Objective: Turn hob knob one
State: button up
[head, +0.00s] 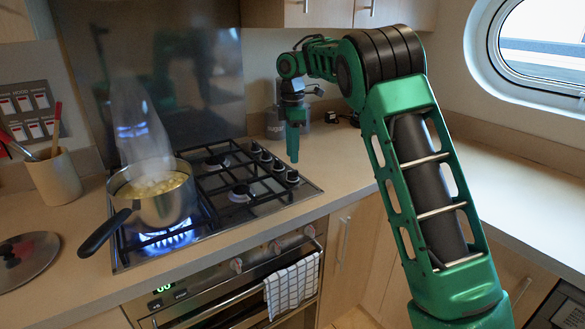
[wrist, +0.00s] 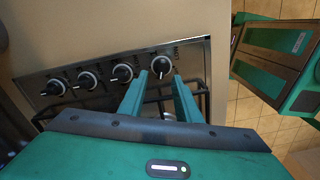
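Several black hob knobs sit in a row along the hob's right edge; the labels beside them are too small to read, so I cannot tell which is knob one. The end knob nearest me (head: 292,177) is also the rightmost in the wrist view (wrist: 161,67). My gripper (head: 294,160) points down just above this end knob, apparently a small gap away. In the wrist view my gripper (wrist: 160,80) is open and empty, with the end knob showing between its two green fingertips. The other knobs (wrist: 122,72) lie to the left there.
A utensil crock (head: 53,178) and a lid (head: 25,258) are at left. The counter right of the hob is mostly clear.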

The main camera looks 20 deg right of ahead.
aim_at(293, 174)
jog(key=shift+f, duration=2.75)
